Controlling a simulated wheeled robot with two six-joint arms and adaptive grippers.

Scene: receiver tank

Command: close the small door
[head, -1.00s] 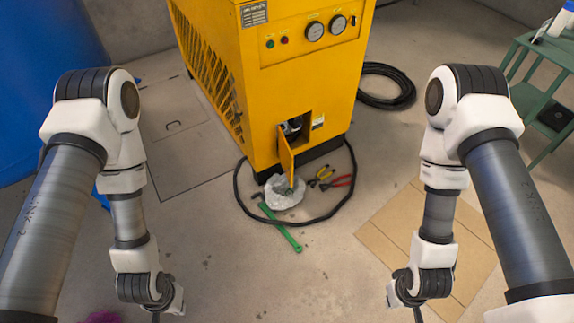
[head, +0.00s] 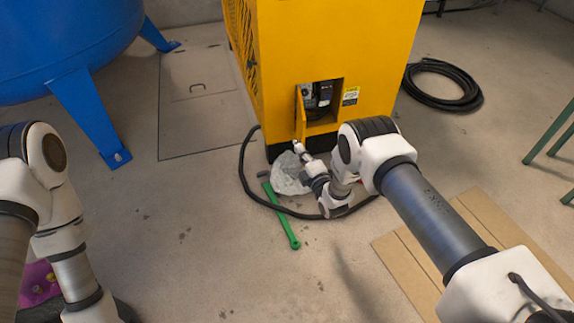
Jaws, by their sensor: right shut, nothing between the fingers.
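The small door (head: 300,115) is a narrow yellow panel low on the front of the yellow cabinet (head: 340,40). It stands open, seen nearly edge-on, at the left side of a dark rectangular opening (head: 322,97) with parts inside. My right gripper (head: 297,145) is at the end of my right arm, shut and empty, just below the door's lower end. I cannot tell whether it touches the door. My left arm shows at the lower left, but its gripper is out of view.
A crumpled pale bag (head: 288,176), a green wrench-like tool (head: 284,222) and a black hose (head: 246,182) lie on the floor before the cabinet. A blue tank (head: 60,40) stands left, cardboard (head: 480,222) lies right. The floor in front is mostly clear.

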